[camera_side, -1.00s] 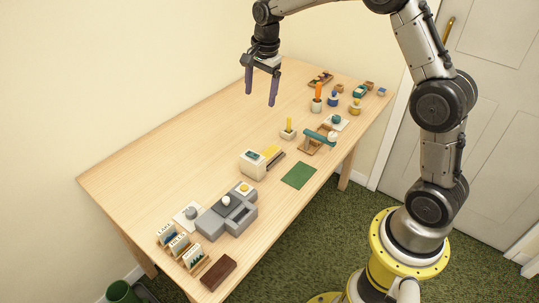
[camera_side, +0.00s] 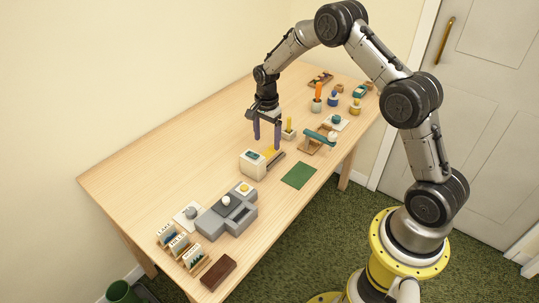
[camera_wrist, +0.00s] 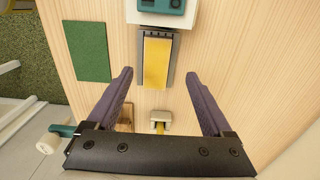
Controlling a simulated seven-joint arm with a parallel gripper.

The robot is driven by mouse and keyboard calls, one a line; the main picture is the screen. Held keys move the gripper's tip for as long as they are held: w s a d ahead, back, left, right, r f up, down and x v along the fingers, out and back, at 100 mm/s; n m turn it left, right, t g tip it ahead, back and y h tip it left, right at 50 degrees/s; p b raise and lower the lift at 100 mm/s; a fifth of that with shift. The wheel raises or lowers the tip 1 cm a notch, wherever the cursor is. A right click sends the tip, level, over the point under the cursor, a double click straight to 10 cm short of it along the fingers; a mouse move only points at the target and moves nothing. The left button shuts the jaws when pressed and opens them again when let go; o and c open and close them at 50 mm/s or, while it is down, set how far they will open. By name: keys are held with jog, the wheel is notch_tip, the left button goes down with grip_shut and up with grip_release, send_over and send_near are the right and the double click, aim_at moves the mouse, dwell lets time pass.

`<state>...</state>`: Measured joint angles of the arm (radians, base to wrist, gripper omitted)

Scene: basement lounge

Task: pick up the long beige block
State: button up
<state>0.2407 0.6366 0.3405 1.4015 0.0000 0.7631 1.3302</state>
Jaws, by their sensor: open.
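My gripper (camera_side: 267,141) is open and empty, pointing down over the middle of the table beside a small white machine. In the wrist view its dark purple fingers (camera_wrist: 158,75) are spread wide. Between and beyond the fingertips lies a long golden-yellow piece (camera_wrist: 156,60) on a dark grey track; it also shows in the side view (camera_side: 269,152), partly hidden by my gripper. I cannot tell whether this is the long beige block, and no other plainly long beige block stands out. The fingers appear apart from the piece.
The white machine (camera_side: 252,164) adjoins the track. A small holder (camera_wrist: 160,117) with a yellow stick stands close to the fingers. A teal-armed wooden stand (camera_side: 317,143) and green mat (camera_side: 299,176) are nearby. A grey machine (camera_side: 228,214) stands nearer; the table's left side is clear.

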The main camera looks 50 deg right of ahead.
aim_at(270, 152)
jog(key=f, duration=0.5)
jog(key=shift+s+d, duration=0.3)
grip_shut()
